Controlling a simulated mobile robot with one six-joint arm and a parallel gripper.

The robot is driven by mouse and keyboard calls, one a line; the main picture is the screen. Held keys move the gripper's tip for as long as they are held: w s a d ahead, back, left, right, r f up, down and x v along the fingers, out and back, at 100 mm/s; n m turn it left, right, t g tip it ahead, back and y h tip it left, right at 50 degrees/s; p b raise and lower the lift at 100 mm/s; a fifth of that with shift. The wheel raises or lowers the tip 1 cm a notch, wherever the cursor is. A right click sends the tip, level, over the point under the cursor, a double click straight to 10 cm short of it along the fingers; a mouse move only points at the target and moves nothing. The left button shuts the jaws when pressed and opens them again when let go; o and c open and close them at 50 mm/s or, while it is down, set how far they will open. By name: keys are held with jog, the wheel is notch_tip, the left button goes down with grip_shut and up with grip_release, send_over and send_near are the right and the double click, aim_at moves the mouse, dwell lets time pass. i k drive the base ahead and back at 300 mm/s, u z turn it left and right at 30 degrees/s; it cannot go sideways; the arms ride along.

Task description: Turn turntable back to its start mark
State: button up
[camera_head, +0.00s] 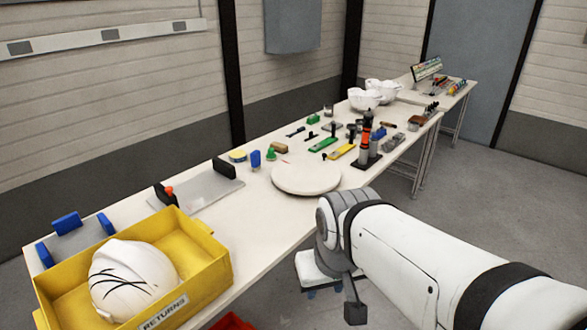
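The turntable (306,177) is a round, flat, off-white disc lying on the long white table, near its middle. Nothing stands on it. A small reddish mark shows near its far left edge, but I cannot tell whether it is the start mark. My white arm reaches in from the lower right, and its wrist is in front of the table's near edge, to the right of the disc and apart from it. A dark part at the arm's end (355,312) hangs low beside the table. I cannot make out my gripper's fingers or whether they are open.
A yellow returns bin (205,262) holding a white helmet shell (133,280) stands at the table's near left end. A black and orange upright tool (367,135) stands right of the disc. Several hand tools lie behind it. More white shells (365,99) sit at the far end.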

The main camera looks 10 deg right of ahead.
aim_at(302, 175)
jog(key=u, duration=0.2)
jog(key=k, duration=0.15)
jog(key=z, duration=0.45)
jog(key=i, duration=1)
jog(key=z, duration=0.35)
jog(key=k, duration=0.9)
jog(key=z, duration=3.85)
jog(key=i, duration=0.1)
jog(key=u, duration=2.95)
jog(key=i, duration=1.35)
jog(key=u, duration=1)
jog(key=i, duration=0.65)
jog(key=u, duration=0.35)
jog(key=k, duration=0.5)
jog(key=u, duration=0.05)
